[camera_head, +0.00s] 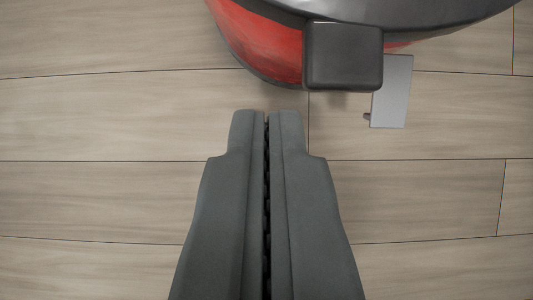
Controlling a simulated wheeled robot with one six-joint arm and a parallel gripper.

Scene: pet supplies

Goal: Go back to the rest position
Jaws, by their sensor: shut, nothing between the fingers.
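My gripper (267,118) points up the picture from the bottom edge, in the middle of the view. Its two dark grey fingers lie side by side with only a thin dark seam between them. The gripper is shut and holds nothing. Light wood-plank floor (110,120) shows around it, and no object touches the fingers.
A rounded red body (262,42) with a dark grey top (420,12) and a dark block (343,56) fills the top centre, beyond the fingertips. A flat grey plate (393,95) sits beside the block. The floor to the left and right is clear.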

